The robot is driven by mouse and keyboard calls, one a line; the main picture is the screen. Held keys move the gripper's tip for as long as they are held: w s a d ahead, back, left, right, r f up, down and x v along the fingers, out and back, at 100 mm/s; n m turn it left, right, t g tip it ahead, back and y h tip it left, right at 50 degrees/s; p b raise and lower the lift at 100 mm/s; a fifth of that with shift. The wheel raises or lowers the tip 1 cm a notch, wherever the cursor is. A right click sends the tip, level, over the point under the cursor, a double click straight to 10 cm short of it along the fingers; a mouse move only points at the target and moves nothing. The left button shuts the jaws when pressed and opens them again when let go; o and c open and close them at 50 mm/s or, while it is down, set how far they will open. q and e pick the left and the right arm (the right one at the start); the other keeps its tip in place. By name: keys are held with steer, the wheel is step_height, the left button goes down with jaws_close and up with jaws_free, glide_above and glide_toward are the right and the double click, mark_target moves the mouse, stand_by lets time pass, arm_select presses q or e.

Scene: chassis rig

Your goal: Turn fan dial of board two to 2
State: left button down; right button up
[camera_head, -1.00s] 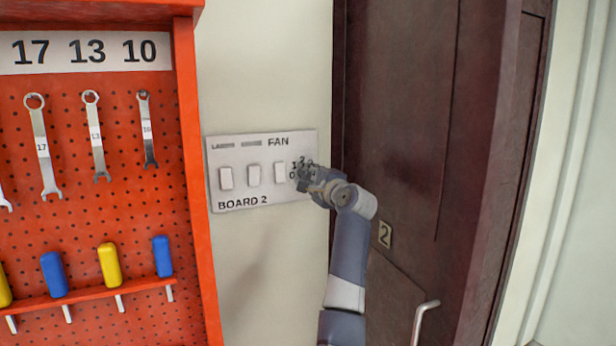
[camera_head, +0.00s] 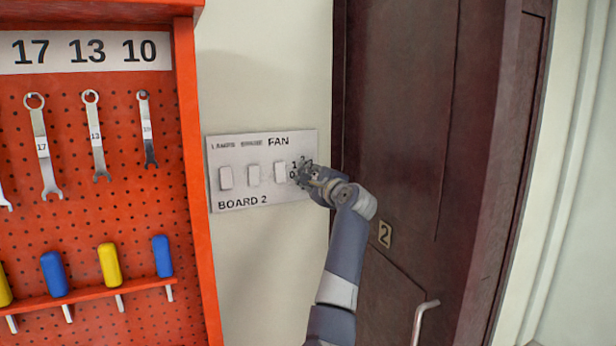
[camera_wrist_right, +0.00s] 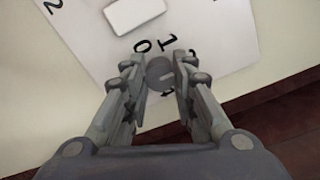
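Board two (camera_head: 235,180) is a light grey panel on the wall, labelled FAN and BOARD 2, with three white rocker switches. The fan dial (camera_wrist_right: 159,72) is a round grey knob with a lighter mark, with numbers around it; 0 and 1 are readable in the right wrist view. My right gripper (camera_head: 304,174) is at the board's right end and covers the dial in the head view. In the right wrist view its two fingers (camera_wrist_right: 160,80) stand on either side of the dial. Narrow gaps seem to show, so contact is unclear. My left gripper is not in view.
A red pegboard (camera_head: 100,210) with wrenches and coloured-handle tools stands left of the board.

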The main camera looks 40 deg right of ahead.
steer(key=o, duration=0.3)
steer(key=shift+d, duration=0.1)
steer(key=shift+o, duration=0.2)
steer(key=v, duration=1.2)
